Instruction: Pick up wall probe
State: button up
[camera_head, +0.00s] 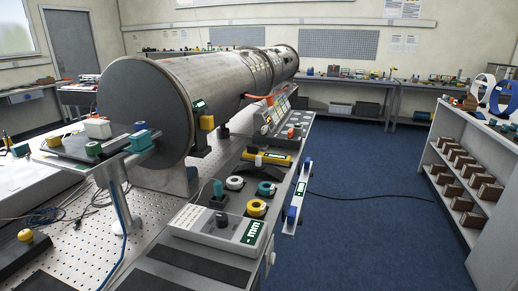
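I cannot tell for sure which item is the wall probe. A large grey metal pipe (185,88) lies along the test table (150,221), its flat round end towards me. A small yellow block with a dark top (207,122) sits against the pipe's right side. A yellow and black handheld device (266,157) lies on the table right of the pipe. A white instrument box (217,229) with an "mm" label stands nearer, with a dark knob on top. My gripper is not in view.
A white shelf unit (466,170) with brown bins stands right.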

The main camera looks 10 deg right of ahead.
aim_at(218, 186)
jog(key=i+l+u, duration=0.1)
jog(key=i+l, duration=0.15)
jog(key=i, duration=0.25)
jog(key=i+l+u, duration=0.1)
jog(key=i+l, duration=0.15)
jog(key=i, duration=0.2)
